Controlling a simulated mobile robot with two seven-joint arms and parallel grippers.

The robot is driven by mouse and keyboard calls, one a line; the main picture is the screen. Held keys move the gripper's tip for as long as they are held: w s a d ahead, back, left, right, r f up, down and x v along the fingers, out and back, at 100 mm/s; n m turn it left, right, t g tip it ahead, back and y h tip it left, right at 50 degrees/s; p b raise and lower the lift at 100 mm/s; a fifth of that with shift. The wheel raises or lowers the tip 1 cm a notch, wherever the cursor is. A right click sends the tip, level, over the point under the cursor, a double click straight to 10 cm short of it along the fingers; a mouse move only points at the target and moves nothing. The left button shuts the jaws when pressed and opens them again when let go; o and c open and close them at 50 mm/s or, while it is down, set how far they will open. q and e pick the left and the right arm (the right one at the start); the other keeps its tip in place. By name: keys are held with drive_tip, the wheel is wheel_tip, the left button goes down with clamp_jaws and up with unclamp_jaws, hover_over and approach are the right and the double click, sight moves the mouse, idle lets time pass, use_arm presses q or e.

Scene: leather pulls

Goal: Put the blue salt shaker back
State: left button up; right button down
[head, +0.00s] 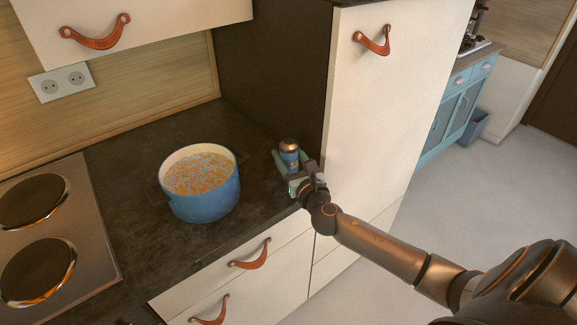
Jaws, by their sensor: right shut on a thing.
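The blue salt shaker (289,155) with a metal cap stands upright near the right end of the dark counter, close to the tall cabinet. My right gripper (287,167) reaches in from the right and is shut on the shaker, with its greenish fingers around the lower part. The fingers hide the shaker's base, so I cannot tell whether it touches the counter. My left gripper is not in view.
A blue pot (205,203) of soup stands left of the shaker on the counter (130,170). A stove with two hotplates (36,270) is at the far left. The tall white cabinet (375,110) borders the counter on the right. Bare counter lies between pot and shaker.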

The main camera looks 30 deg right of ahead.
drive_tip(key=shift+f, duration=1.2)
drive_tip(key=shift+f+b, duration=0.15)
drive_tip(key=shift+b, duration=0.15)
drive_tip(key=shift+c, duration=1)
unclamp_jaws()
